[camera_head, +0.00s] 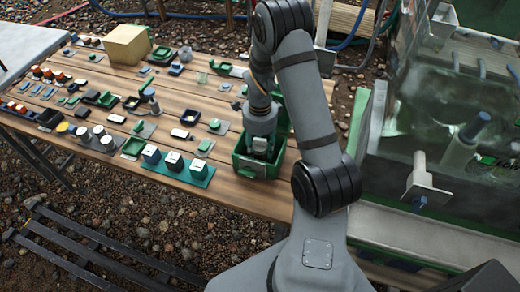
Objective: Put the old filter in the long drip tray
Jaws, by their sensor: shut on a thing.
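My gripper (260,150) points down into an open green box (244,164) at the right end of the wooden table. It is shut on a small pale thing, which I take to be the old filter; the fingers and box walls hide most of it. I cannot make out the filter's full shape. A long teal tray (205,182) at the table's front edge holds several block-like pieces with pale tops. I cannot tell for sure whether it is the long drip tray.
The wooden table (232,192) holds many small parts and dishes at the left, and a tan block (127,45) at the back. A clear-walled tank (440,110) with a grey ledge (400,228) stands right of my arm. A dark slatted bench (95,255) is below left.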

